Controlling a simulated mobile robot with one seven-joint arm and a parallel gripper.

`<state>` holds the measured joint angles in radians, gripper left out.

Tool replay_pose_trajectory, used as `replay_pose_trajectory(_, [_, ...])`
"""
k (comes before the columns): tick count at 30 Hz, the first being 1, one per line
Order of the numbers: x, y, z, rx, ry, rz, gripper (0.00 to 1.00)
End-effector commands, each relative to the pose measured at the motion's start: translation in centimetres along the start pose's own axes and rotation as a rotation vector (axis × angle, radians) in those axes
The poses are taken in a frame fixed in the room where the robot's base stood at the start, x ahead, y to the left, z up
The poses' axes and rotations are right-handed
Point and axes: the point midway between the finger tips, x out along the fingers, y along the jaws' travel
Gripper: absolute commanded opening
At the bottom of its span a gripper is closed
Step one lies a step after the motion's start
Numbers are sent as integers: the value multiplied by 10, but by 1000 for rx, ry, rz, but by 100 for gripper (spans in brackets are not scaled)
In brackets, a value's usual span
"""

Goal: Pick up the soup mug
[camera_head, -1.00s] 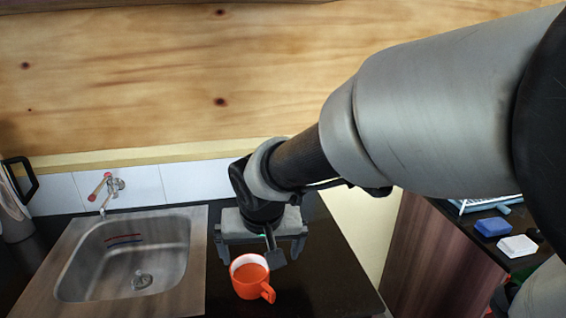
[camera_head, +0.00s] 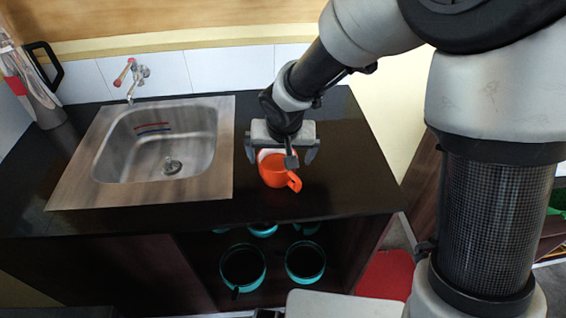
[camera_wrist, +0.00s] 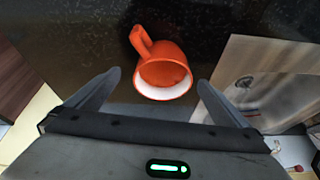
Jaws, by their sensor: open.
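The soup mug (camera_head: 276,172) is orange outside with a pale rim and stands on the dark counter, right of the sink. Its handle points toward the lower right in the head view. My gripper (camera_head: 282,158) is just above and behind the mug, open and empty. In the wrist view the mug (camera_wrist: 164,72) lies ahead of my gripper (camera_wrist: 158,92), roughly centred between the two spread fingers. Its handle points up and left there, away from the palm. I cannot tell the exact height of the fingers over the mug.
The metal sink (camera_head: 140,185) with its tap (camera_head: 131,80) is left of the mug. A kettle-like jug (camera_head: 35,90) stands at the far left. Teal pots (camera_head: 305,262) sit on the shelf under the counter (camera_head: 330,195). The counter right of the mug is clear.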

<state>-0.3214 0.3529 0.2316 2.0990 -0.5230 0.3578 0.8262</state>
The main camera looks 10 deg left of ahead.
Motion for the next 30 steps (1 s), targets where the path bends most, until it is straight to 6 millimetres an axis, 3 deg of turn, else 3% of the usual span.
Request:
replay_pose_trajectory(12, [49, -7, -2, -1, -1, 0, 100])
replay_pose_trajectory(21, [53, -7, -2, -1, 1, 0, 100])
replay_pose_trajectory(30, [53, -7, -2, -1, 1, 0, 49])
